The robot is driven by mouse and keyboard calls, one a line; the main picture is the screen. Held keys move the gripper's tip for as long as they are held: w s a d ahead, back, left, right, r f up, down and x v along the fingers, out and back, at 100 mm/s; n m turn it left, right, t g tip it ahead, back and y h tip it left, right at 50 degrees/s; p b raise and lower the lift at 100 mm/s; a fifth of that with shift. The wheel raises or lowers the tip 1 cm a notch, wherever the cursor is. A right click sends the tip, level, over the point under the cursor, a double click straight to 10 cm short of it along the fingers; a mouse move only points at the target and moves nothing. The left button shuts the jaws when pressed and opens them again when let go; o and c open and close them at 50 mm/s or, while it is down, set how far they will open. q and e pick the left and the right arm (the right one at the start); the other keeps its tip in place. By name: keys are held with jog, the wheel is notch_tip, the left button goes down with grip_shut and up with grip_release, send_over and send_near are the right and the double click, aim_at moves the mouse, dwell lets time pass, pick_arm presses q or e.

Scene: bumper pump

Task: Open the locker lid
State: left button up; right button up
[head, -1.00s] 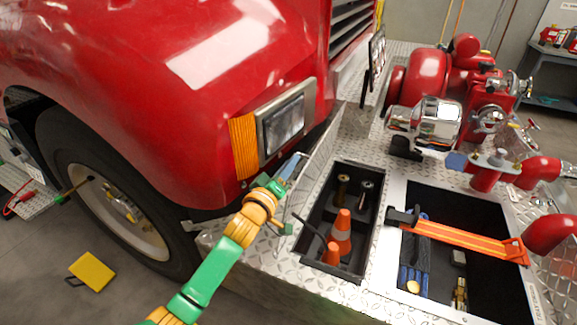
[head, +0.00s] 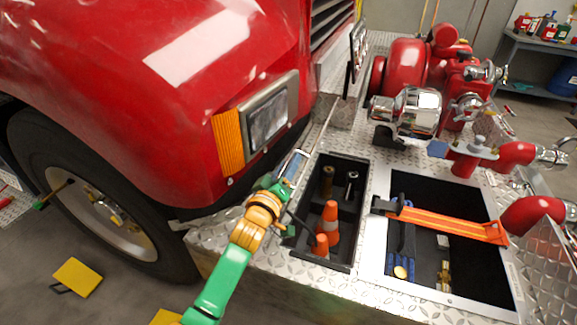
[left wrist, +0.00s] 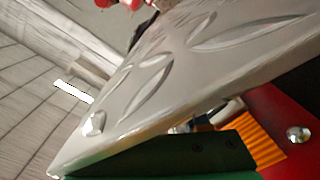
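The open locker (head: 345,225) with traffic cones (head: 327,222) in it is a dark compartment in the bumper's diamond plate. Its diamond-plate lid (head: 314,137) stands raised along the locker's left side, seen almost edge-on. My left gripper (head: 293,168) is at the lid, between the locker and the truck's headlight. In the left wrist view the diamond plate (left wrist: 165,75) fills the middle, close to the camera, above a dark green finger (left wrist: 190,152). Whether the fingers touch or grip the lid is hidden. My right gripper is not in view.
A second open compartment (head: 378,270) to the right holds tools under an orange strap (head: 440,221). A red pump with chrome fittings (head: 415,112) stands behind. The red fender and headlight (head: 268,118) are close on the left. Yellow chocks (head: 78,277) lie on the floor.

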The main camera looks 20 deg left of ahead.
pick_arm(q)
jog(key=shift+s+d, duration=0.1)
jog(key=shift+s, duration=0.35)
jog(key=s, duration=0.6)
jog(key=shift+b, duration=0.3)
jog(key=shift+s, duration=0.15)
jog(key=s+p, duration=0.2)
jog(key=s, duration=1.1)
jog(key=shift+s+d, duration=0.4)
